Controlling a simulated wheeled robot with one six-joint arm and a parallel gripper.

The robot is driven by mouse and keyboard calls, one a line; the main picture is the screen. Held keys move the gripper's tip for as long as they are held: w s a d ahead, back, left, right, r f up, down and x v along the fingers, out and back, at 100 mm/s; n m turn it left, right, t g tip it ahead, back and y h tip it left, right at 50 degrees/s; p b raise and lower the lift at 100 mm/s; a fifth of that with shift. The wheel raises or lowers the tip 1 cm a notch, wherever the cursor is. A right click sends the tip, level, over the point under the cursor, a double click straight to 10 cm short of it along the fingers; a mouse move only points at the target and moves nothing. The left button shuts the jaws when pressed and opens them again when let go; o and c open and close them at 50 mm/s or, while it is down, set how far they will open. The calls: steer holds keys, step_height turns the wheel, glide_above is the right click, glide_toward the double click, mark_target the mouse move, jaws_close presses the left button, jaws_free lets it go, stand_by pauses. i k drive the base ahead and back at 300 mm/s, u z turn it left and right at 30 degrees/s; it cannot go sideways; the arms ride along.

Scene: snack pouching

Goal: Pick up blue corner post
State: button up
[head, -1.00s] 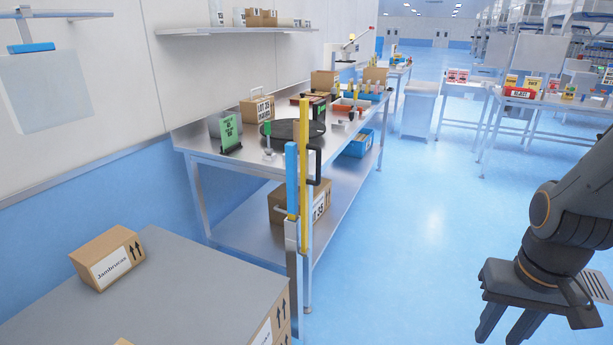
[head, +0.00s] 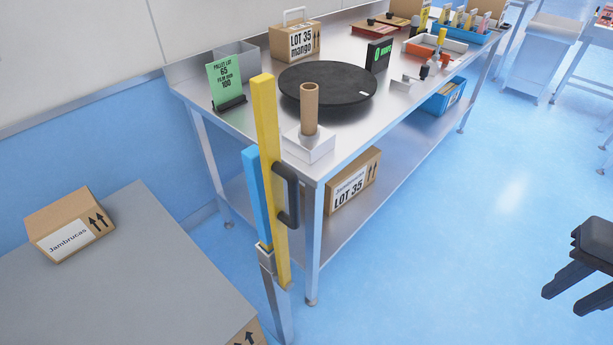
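The blue corner post (head: 255,196) is a slim upright bar. Its lower end sits in a grey metal holder (head: 267,262) on a stand at the near corner of the steel table. A taller yellow post (head: 268,150) with a black handle (head: 287,194) stands right beside it and hides part of its right side. My gripper (head: 565,292) is at the right edge, pointing down-left over open floor, far from the blue post. Its two dark fingers are apart with nothing between them. The rest of the arm is out of view.
A grey-topped pallet stack (head: 110,285) with a Jambrucas box (head: 70,226) stands at lower left. The steel table (head: 345,150) bears a black turntable (head: 327,84), a cardboard tube (head: 309,110) and a green sign (head: 226,86). The blue floor (head: 440,240) between table and gripper is clear.

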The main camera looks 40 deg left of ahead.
mark_target(251, 158)
steer(key=i, duration=1.8)
steer(key=u, duration=2.9)
